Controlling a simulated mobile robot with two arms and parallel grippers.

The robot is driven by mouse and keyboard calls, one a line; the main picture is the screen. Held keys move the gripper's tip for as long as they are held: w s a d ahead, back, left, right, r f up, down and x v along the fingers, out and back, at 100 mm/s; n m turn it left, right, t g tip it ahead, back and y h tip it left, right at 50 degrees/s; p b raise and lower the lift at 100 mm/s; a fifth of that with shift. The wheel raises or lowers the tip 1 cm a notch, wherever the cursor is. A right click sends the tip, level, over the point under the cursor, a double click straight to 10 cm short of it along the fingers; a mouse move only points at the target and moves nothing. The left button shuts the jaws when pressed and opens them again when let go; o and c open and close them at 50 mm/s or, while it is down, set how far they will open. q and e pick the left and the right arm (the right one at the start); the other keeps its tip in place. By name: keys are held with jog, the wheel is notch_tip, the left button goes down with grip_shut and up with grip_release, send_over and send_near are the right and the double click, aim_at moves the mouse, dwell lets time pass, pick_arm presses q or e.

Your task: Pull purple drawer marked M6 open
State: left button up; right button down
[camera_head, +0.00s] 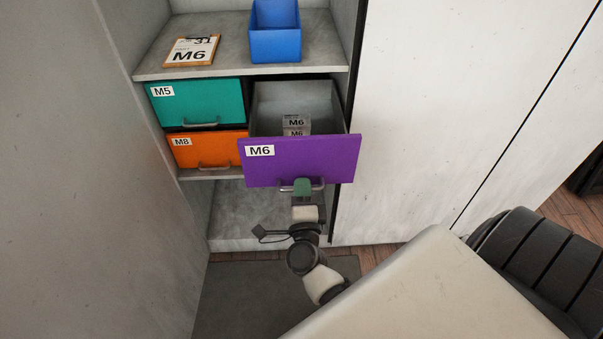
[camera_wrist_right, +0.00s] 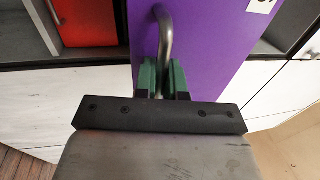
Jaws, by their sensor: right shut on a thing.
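The purple drawer (camera_head: 300,163) marked M6 stands out from the cabinet, open, with its grey inside showing. Small boxes labelled M6 (camera_head: 297,125) lie in it. Its metal handle (camera_head: 287,188) is on the lower front. My right gripper (camera_head: 303,187) is shut on this handle, with its green fingers around the bar. In the right wrist view the purple front (camera_wrist_right: 207,50) fills the middle, and the curved handle (camera_wrist_right: 166,35) runs down between the green fingers (camera_wrist_right: 162,78). My left gripper is not in view.
A teal drawer marked M5 (camera_head: 200,104) and an orange drawer marked M8 (camera_head: 207,150) are shut at the left. A blue bin (camera_head: 275,38) and an M6 clipboard (camera_head: 192,52) sit on the shelf above. White cabinet panels stand at the right.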

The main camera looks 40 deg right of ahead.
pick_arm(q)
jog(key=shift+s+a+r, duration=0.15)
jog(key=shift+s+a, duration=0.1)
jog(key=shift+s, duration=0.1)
pick_arm(e)
jog(key=shift+v, duration=0.9)
jog(key=shift+r, duration=0.1)
jog(key=c, duration=1.3)
grip_release()
jog(key=shift+o, duration=0.2)
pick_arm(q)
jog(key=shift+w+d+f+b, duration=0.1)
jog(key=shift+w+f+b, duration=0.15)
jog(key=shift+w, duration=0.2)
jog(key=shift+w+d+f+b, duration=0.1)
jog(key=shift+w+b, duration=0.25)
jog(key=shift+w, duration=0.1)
pick_arm(e)
jog(key=v, duration=1)
jog(key=shift+s+a, duration=0.2)
jog(key=shift+s, duration=0.05)
